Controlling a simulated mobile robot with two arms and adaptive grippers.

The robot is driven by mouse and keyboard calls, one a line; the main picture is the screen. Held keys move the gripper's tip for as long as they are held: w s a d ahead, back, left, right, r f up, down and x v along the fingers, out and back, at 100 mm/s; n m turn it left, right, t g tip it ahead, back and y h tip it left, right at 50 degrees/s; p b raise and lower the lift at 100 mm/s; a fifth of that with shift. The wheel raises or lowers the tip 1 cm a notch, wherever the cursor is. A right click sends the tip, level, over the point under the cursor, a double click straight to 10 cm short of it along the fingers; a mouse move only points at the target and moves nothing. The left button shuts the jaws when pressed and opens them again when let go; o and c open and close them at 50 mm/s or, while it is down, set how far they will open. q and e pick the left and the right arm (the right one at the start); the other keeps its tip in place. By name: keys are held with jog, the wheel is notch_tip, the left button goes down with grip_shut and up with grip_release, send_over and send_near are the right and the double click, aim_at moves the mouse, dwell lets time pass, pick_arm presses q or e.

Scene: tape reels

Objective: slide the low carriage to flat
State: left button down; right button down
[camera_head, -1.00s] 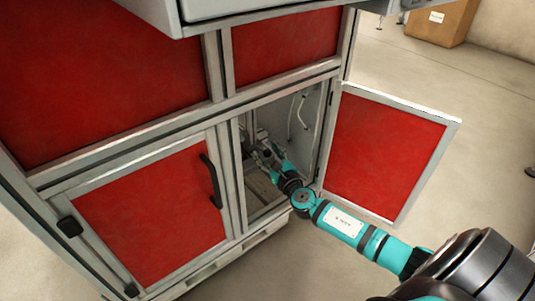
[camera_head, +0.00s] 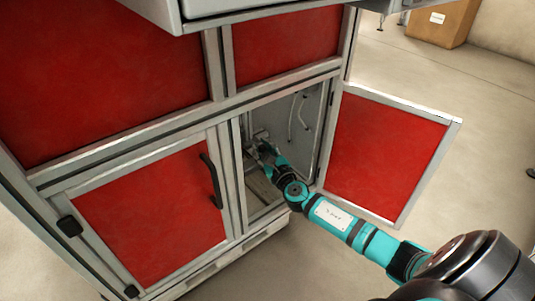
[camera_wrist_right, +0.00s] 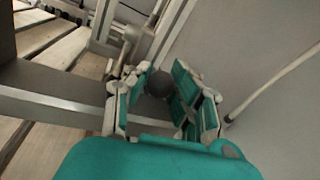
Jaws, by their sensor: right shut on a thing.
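My right gripper (camera_head: 264,147) reaches through the open lower doorway of the cabinet. In the right wrist view, its teal and pale fingers (camera_wrist_right: 160,88) are closed around a dark round knob (camera_wrist_right: 158,84). Beyond the knob, a grey metal rod and bracket (camera_wrist_right: 134,38) stand close to the cabinet wall. They look like part of the low carriage, but its full shape and tilt are hidden. In the head view, the pale metal mechanism (camera_head: 250,136) shows only partly behind the gripper. My left gripper is not in view.
The red door (camera_head: 385,150) stands open to the right of my right arm. A closed red door with a black handle (camera_head: 210,180) is at left. Thin white tubing (camera_head: 292,115) hangs inside on the back wall. Wooden slats (camera_wrist_right: 60,40) lie low inside.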

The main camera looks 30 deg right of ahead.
aim_at(248, 133)
jog(key=w, duration=0.4)
jog(key=shift+w+b, duration=0.25)
jog(key=shift+b, duration=0.15)
jog(key=shift+w+r, duration=0.1)
jog(key=shift+r, duration=0.05)
jog(key=c, duration=1.1)
grip_release()
jog(key=shift+w, duration=0.15)
jog(key=shift+o, duration=0.2)
jog(key=shift+a, duration=0.1)
jog(key=s+a, duration=0.1)
jog(key=s, duration=1.1)
jog(key=shift+a, duration=0.2)
